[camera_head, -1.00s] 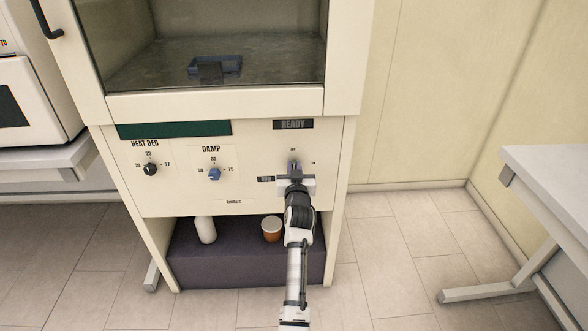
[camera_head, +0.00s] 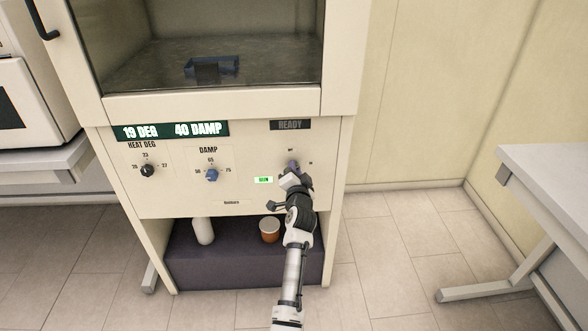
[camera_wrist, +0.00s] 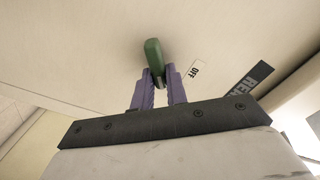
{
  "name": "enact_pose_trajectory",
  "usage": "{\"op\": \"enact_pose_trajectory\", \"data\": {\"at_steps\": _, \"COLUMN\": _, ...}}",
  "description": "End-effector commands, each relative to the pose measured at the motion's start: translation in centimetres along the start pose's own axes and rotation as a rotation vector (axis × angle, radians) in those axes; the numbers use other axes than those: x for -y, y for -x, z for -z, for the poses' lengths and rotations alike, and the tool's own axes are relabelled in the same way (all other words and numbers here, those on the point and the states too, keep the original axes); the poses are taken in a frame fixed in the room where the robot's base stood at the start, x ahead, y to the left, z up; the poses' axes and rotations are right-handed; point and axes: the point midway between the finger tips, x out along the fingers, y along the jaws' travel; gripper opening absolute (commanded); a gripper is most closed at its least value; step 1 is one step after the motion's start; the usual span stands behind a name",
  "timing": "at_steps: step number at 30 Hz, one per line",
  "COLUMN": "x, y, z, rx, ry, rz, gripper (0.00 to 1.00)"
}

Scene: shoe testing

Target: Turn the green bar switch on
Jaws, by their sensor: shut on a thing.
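The green bar switch (camera_wrist: 154,62) is on the cream machine panel, and its green end shows between the two purple fingers of my gripper (camera_wrist: 160,82) in the wrist view. The fingers are shut on it from both sides. In the head view my gripper (camera_head: 293,168) is at the right part of the panel and hides most of the switch. An "OFF" label (camera_wrist: 194,70) shows beside the switch in the wrist view. The display (camera_head: 171,131) is lit and reads "19 DEG" and "40 DAMP". A small green indicator (camera_head: 263,180) is lit left of my gripper.
A black heat knob (camera_head: 148,170) and a blue damp knob (camera_head: 212,175) are on the panel's left and middle. A white bottle (camera_head: 203,231) and an orange-brown cup (camera_head: 269,229) stand on the shelf below. A table (camera_head: 545,165) stands at the right, with clear floor between.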

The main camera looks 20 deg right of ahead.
Motion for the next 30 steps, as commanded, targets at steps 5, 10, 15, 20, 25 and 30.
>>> {"op": "enact_pose_trajectory", "data": {"at_steps": 5, "x": -0.17, "y": 0.02, "z": -0.04, "rx": 0.002, "ry": -0.17, "rz": -0.001, "gripper": 0.0}}
{"op": "enact_pose_trajectory", "data": {"at_steps": 10, "x": -0.38, "y": 0.01, "z": -0.12, "rx": 0.003, "ry": -0.326, "rz": -0.002, "gripper": 0.0}}
{"op": "enact_pose_trajectory", "data": {"at_steps": 15, "x": -0.56, "y": 0.02, "z": -0.15, "rx": 0.002, "ry": -0.463, "rz": -0.001, "gripper": 0.0}}
{"op": "enact_pose_trajectory", "data": {"at_steps": 20, "x": -0.72, "y": 0.02, "z": -0.25, "rx": 0.001, "ry": -0.565, "rz": -0.001, "gripper": 0.0}}
{"op": "enact_pose_trajectory", "data": {"at_steps": 25, "x": -0.88, "y": 0.03, "z": -0.3, "rx": 0.001, "ry": -0.64, "rz": -0.002, "gripper": 0.0}}
{"op": "enact_pose_trajectory", "data": {"at_steps": 30, "x": -0.95, "y": 0.03, "z": -0.35, "rx": 0.0, "ry": -0.68, "rz": -0.002, "gripper": 0.0}}
